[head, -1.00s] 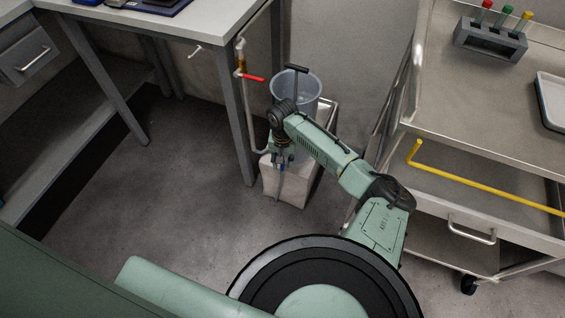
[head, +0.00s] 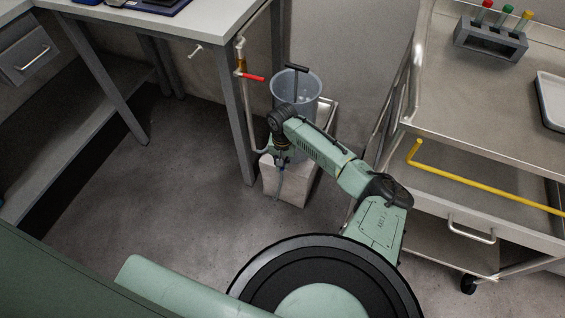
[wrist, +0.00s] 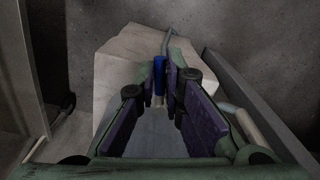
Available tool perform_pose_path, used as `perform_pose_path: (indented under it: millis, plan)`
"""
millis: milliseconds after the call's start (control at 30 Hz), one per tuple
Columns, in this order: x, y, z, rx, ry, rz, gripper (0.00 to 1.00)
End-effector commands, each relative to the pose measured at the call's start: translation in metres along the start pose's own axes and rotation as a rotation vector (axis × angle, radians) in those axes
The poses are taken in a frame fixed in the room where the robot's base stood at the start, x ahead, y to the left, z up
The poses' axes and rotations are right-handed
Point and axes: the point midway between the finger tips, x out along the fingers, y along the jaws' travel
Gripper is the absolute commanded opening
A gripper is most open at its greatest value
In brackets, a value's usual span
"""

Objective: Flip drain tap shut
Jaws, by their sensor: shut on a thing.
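The drain tap shows in the wrist view as a blue handle (wrist: 159,75) at my fingertips, with a grey pipe behind it. My gripper (wrist: 168,68) is shut on this blue handle; the fingers hide part of it. In the head view my gripper (head: 279,168) points down in front of a pale block, low beside the bench leg. The tap is mostly hidden there by my wrist, so its lever angle is unclear.
A pipe with a red handle (head: 253,77) runs down the bench leg (head: 238,130). A steel cart (head: 470,130) with a yellow bar (head: 480,183) stands right. Floor at left is clear.

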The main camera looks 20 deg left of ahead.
Motion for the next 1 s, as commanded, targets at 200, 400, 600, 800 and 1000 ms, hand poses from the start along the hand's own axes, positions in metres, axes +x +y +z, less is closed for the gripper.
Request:
perform_pose_path:
  millis: [200,400,600,800,1000]
  plan:
    - [-0.0001,0.0001,0.0,0.0,0.0,0.0,0.0]
    - [-0.0012,0.0001,0.0002,-0.005,-0.001,-0.001,0.0]
    - [-0.0034,0.0008,0.0012,-0.041,-0.003,-0.004,0.0]
    - [-0.0046,0.0036,0.0022,-0.119,-0.006,-0.006,0.0]
    - [-0.0032,0.0092,0.0008,-0.226,-0.004,-0.004,0.0]
